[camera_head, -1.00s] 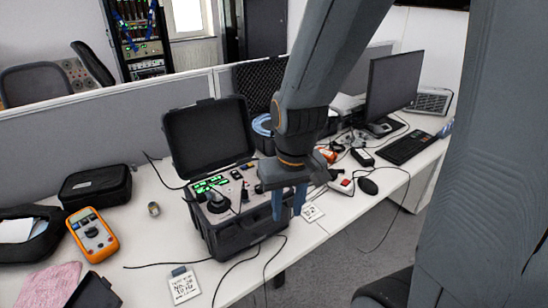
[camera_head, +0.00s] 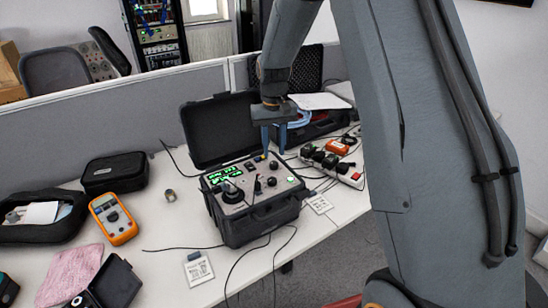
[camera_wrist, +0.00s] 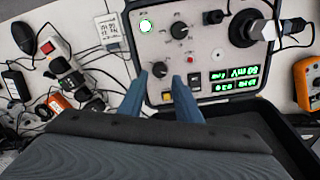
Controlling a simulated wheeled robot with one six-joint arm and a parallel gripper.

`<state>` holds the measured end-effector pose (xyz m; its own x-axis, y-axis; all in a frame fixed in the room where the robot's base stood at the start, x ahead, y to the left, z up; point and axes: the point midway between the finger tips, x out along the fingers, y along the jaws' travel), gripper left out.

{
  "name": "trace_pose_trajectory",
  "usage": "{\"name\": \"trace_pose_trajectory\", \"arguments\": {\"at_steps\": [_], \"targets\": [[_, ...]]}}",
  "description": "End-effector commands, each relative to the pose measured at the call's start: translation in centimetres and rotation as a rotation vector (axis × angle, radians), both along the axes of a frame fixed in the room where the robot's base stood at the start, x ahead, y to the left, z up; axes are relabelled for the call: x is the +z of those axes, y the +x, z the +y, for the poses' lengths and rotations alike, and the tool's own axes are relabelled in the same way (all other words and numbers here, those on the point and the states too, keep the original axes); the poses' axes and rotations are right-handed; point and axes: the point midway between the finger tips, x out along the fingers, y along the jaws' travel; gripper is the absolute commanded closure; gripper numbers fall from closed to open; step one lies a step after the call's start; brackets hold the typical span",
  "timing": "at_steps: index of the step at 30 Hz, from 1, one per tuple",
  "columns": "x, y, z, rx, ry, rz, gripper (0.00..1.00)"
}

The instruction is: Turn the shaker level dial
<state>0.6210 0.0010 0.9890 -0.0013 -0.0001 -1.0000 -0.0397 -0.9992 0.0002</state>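The shaker case (camera_head: 258,220) stands open on the desk, its panel showing black knobs, switches and a lit green display (camera_head: 224,173). In the wrist view a black knob (camera_wrist: 160,69) sits just beyond my fingertips, between their lines. I cannot read which knob is labelled level. My gripper (camera_head: 274,153) points down above the panel's far right part, its blue fingers apart and empty. It shows in the wrist view too (camera_wrist: 160,78). I cannot tell whether it touches the knob.
The raised case lid (camera_head: 215,130) stands behind the panel. A black shaker cylinder (camera_wrist: 245,28) rises from the panel. An orange multimeter (camera_head: 113,219) lies left of the case, a power strip (camera_head: 345,172) right of it. Cables cross the desk in front.

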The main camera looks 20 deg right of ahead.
Motion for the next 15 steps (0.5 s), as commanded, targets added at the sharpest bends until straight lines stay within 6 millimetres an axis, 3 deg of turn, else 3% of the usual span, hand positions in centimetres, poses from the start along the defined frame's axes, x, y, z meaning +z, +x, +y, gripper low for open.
{"name": "trace_pose_trajectory", "arguments": {"at_steps": [7, 15], "targets": [[-3.4, -0.1, 0.0, 0.000, 0.000, 0.001, 0.69], [-4.8, 0.0, 0.0, 0.000, 0.000, -0.001, 0.69]]}}
